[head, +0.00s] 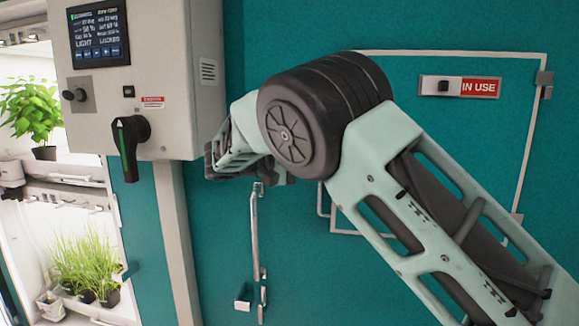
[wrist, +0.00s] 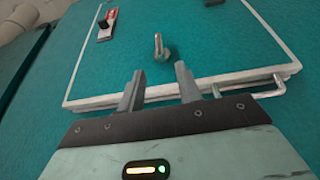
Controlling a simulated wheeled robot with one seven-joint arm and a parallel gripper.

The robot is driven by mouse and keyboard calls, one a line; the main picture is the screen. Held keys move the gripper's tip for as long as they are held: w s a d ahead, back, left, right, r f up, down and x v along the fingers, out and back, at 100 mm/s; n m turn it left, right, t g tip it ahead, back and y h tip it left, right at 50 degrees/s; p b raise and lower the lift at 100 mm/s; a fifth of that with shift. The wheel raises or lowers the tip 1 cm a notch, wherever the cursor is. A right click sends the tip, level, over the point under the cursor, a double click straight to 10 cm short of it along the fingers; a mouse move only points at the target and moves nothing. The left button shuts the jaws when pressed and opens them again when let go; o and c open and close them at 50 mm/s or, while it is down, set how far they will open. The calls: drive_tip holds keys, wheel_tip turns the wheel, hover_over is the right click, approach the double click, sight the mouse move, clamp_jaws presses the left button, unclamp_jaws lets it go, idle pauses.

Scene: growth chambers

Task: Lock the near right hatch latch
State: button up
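The hatch (head: 440,130) is a teal panel with a pale outline on the teal wall. It also shows in the wrist view (wrist: 215,45). In the wrist view a small metal latch lever (wrist: 160,48) with a round base stands near the hatch's near edge. It points up in that picture. My gripper (wrist: 158,75) is open, its two fingers apart and nothing between them. The lever appears just beyond the gap between the fingertips, not gripped. In the head view my arm hides the latch and most of my gripper (head: 212,165).
A red IN USE sign with a slider (head: 460,87) is on the hatch. A control box (head: 150,75) with a screen and black rotary handle (head: 129,140) is at left. A vertical metal handle (head: 255,235) is below my gripper. Lit plant shelves (head: 65,190) stand at far left.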

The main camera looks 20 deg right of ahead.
drive_tip(key=w+a+b, duration=0.1)
drive_tip(key=a, duration=0.6)
drive_tip(key=shift+w, duration=0.2)
drive_tip(key=s+f+n+t+y, duration=0.2)
drive_tip(key=s+f+n+y, duration=0.55)
drive_tip(key=f, duration=0.55)
drive_tip(key=s+a+f+y, duration=0.3)
drive_tip(key=s, duration=0.6)
drive_tip(key=s+a+f+n+t+y+b, duration=0.1)
drive_tip(key=s+a+f+y, duration=0.2)
drive_tip(key=s, duration=0.6)
drive_tip(key=s+a+f+n+y, duration=0.1)
drive_tip(key=s+f+y, duration=0.3)
drive_tip(key=s, duration=0.6)
drive_tip(key=shift+a+y+b, duration=0.3)
drive_tip(key=shift+a+y, duration=0.15)
drive_tip(key=shift+a, duration=0.45)
drive_tip(key=shift+f+n, duration=0.1)
drive_tip(key=shift+n, duration=0.15)
